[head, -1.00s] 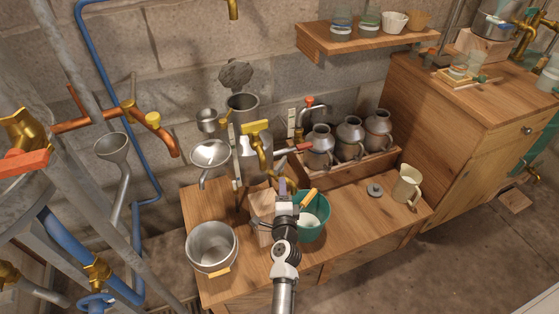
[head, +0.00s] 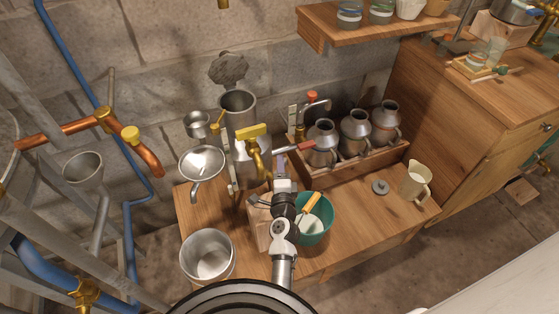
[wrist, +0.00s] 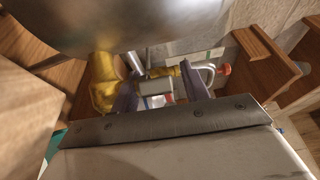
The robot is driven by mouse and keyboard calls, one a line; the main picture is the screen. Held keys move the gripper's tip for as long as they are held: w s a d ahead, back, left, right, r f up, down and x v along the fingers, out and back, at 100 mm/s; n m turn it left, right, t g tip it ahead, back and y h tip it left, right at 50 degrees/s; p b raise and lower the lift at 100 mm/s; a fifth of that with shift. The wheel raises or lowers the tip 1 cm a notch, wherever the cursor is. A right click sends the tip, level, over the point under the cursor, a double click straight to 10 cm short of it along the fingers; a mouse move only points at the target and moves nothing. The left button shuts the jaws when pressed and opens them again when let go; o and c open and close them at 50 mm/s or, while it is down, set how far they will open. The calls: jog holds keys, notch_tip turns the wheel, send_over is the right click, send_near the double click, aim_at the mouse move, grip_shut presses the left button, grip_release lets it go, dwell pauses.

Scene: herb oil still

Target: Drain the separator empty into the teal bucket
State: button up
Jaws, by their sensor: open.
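The separator (head: 239,104) is a tall grey metal cylinder at the back of the low wooden bench. A brass tap with a yellow lever (head: 251,132) is on its front. In the wrist view its curved metal body (wrist: 130,22) fills the top, with a brass fitting (wrist: 104,82) at left. The teal bucket (head: 327,226) stands on the bench right of my wrist; something white is inside and an orange handle lies across its rim. My gripper (head: 281,172) is open just right of and below the tap. Its fingers (wrist: 160,92) show nothing clearly held.
A grey pot (head: 208,256) stands at the bench's front left. A wooden crate (head: 350,172) with metal jugs is behind the bucket. A cream mug (head: 413,182) and a grey disc (head: 380,187) are at right. A wooden block (head: 259,230) is beside my wrist.

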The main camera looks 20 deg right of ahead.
jog(key=shift+w, duration=0.1)
jog(key=shift+c, duration=0.4)
jog(key=c, duration=0.9)
jog(key=shift+r+m+h+p, duration=0.3)
jog(key=shift+m+h+p, duration=0.15)
jog(key=shift+p, duration=0.6)
jog(key=shift+g+h+p, duration=0.3)
jog(key=shift+h, duration=0.05)
jog(key=shift+f, duration=0.2)
